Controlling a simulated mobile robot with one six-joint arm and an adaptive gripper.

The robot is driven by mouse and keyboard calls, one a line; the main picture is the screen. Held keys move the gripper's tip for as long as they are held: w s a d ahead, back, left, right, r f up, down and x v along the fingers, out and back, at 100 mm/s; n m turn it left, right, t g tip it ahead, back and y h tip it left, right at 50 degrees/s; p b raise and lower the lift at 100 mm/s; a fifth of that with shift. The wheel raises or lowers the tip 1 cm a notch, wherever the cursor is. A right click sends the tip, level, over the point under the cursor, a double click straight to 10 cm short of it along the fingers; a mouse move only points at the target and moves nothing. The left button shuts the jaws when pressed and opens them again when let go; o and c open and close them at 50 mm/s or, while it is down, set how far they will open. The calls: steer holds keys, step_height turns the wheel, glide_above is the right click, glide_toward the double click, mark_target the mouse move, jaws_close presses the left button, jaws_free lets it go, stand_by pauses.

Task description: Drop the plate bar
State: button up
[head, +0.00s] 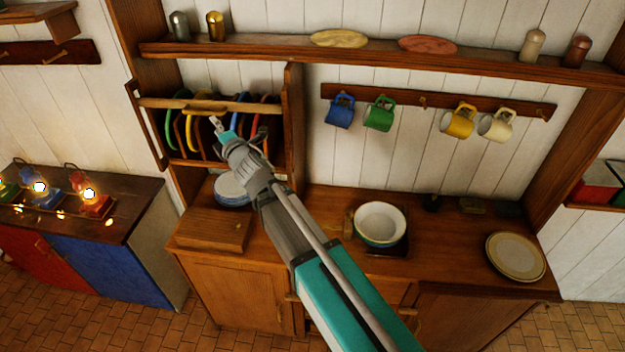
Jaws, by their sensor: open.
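The plate bar (165,103) is a light wooden rail across the upper front of the plate rack (294,120). It runs level between the rack's sides, with a small handle-like piece (203,110) below its middle. Several coloured plates (181,135) stand on edge behind it. My gripper (216,124) is in front of the rack, just below and right of the bar's middle. Its jaws are open, with nothing seen between them. Whether it touches the bar cannot be told. My gripper and arm hide part of the plates and the rack's lower right.
Stacked plates (230,190) and a wooden box (212,230) are on the counter below the rack. Bowls (380,222) and a plate (515,257) stand farther right. Mugs (379,113) hang under the shelf (480,62). Lit lamps (92,204) stand at left.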

steer(key=w+d+f+m+h+b, duration=0.1)
steer(key=d+f+m+h+b, duration=0.3)
steer(key=d+f, duration=0.5)
steer(key=w+d+f+m+g+h+b, duration=0.1)
steer(key=d+f+m+h+b, duration=0.4)
steer(key=d, duration=1.1)
steer(key=shift+w+d+f+m+g+h, duration=0.25)
steer(key=shift+f+m+h, duration=0.85)
steer(key=shift+f+m, duration=1.35)
steer(key=shift+s+a, duration=0.1)
steer(key=shift+a, duration=0.05)
steer(key=s+a+r+n+y+p, duration=0.2)
steer(key=a+r+n+y, duration=0.3)
steer(key=a, duration=0.6)
steer(key=s+a+r+n+t+y+p, duration=0.1)
steer(key=s+a+r+n+y+p, duration=0.2)
steer(key=a+r+n, duration=0.6)
step_height(320, 180, up, 3)
steer(key=a+y+p, duration=0.2)
steer(key=y, duration=0.1)
steer(key=shift+s+a, duration=0.15)
steer(key=shift+s, duration=0.2)
